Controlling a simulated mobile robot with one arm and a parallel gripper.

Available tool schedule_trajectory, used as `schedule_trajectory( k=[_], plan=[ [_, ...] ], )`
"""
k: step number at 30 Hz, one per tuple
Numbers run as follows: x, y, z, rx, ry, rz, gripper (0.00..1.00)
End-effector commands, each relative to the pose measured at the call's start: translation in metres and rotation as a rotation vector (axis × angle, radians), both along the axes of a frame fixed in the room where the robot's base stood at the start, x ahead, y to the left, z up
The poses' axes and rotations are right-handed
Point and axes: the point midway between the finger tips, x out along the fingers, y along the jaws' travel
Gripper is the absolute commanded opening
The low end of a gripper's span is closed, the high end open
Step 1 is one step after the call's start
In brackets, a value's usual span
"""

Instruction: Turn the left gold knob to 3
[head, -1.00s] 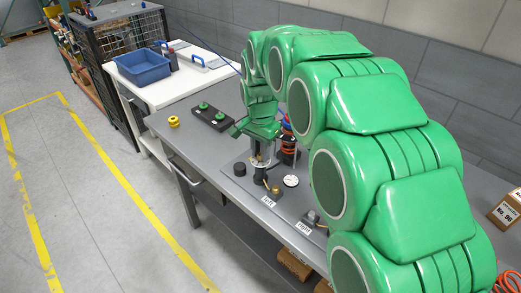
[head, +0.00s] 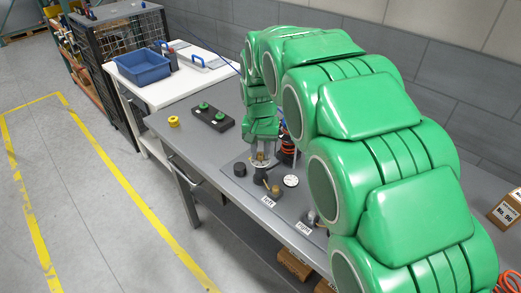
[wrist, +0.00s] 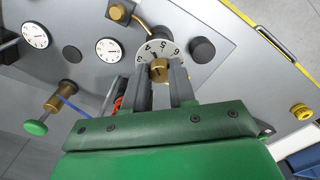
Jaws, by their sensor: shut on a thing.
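The gold knob (wrist: 159,71) sits at the middle of a pale numbered dial (wrist: 166,46) in the wrist view. My gripper (wrist: 163,74) has one finger on each side of this knob and is shut on it. The fingers hide much of the dial, and I cannot read which number the knob points to. In the head view my gripper (head: 262,158) points down at the fixture, with the knob largely hidden between the fingers. A second gold knob (wrist: 117,12), on a dark block, is apart from my gripper; it also shows in the head view (head: 275,190).
A black cap (wrist: 201,50) stands close beside the dial. White gauges (wrist: 108,51) and a green-handled brass plunger (wrist: 38,127) are on the other side. A black box with green buttons (head: 211,117) and a yellow knob (head: 174,121) stand farther left on the bench (head: 205,150).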

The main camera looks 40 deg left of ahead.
Motion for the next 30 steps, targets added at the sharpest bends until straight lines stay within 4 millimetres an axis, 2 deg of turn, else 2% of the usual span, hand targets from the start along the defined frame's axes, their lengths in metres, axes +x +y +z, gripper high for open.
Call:
schedule_trajectory(
  k=[18, 30],
  plan=[
    [-0.0023, 0.0014, -0.0002, 0.001, 0.001, 0.568, 0.00],
    [-0.0028, 0.0017, -0.0002, 0.002, 0.002, 0.793, 0.00]
  ],
)
